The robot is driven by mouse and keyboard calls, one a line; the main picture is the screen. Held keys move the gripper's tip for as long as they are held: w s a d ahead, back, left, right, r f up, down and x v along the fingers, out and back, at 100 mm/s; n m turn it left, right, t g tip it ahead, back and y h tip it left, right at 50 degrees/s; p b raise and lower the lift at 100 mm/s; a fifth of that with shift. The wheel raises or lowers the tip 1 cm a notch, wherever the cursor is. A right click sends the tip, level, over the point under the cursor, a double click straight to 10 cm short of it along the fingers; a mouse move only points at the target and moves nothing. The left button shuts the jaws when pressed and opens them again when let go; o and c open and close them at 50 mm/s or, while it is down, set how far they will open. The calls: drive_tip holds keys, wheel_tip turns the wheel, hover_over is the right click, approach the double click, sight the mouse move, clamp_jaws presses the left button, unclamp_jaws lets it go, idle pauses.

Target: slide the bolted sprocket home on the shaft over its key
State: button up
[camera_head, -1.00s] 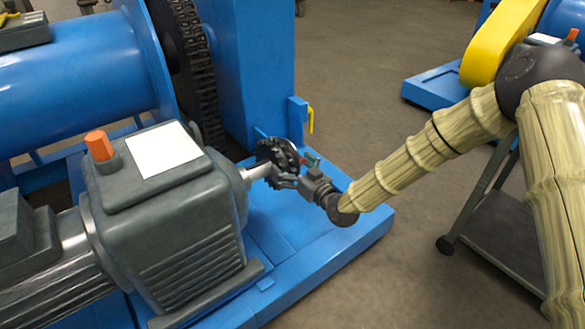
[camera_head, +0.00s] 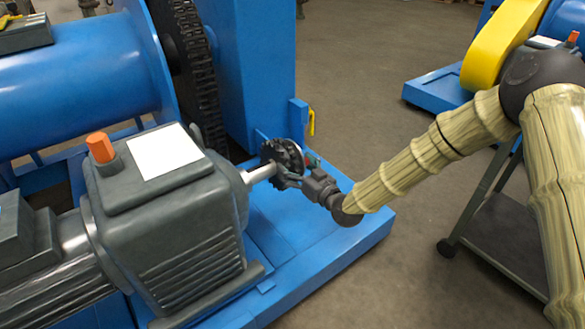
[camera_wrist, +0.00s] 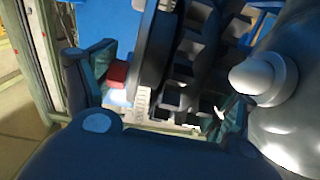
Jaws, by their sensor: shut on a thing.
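The dark toothed sprocket (camera_head: 283,155) is at the end of the pale shaft (camera_head: 258,173) that sticks out of the grey gearbox. My gripper (camera_head: 287,181) is shut on the sprocket from the near right side. In the wrist view, the sprocket's dark plates and teeth (camera_wrist: 180,85) lie between the fingers of my gripper (camera_wrist: 160,100). The light shaft (camera_wrist: 262,76) shows beside it at the right. A small red piece (camera_wrist: 117,74) shows by the left finger. The key and the bore are hidden, so I cannot tell how far the sprocket is on.
The grey gearbox (camera_head: 175,215) with an orange cap stands left of the shaft. A blue post (camera_head: 255,70) and a large dark chain wheel (camera_head: 195,75) rise behind. The blue base (camera_head: 325,250) lies below. A dark cart (camera_head: 500,235) stands at the right.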

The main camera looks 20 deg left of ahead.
drive_tip(key=w+d, duration=0.5)
drive_tip(key=w, duration=0.2)
drive_tip(key=shift+w+d+r, duration=0.15)
drive_tip(key=shift+d+r, duration=0.05)
drive_tip(key=shift+r, duration=0.15)
idle(1.4)
drive_tip(key=shift+w+r, duration=0.1)
drive_tip(key=shift+r, duration=0.15)
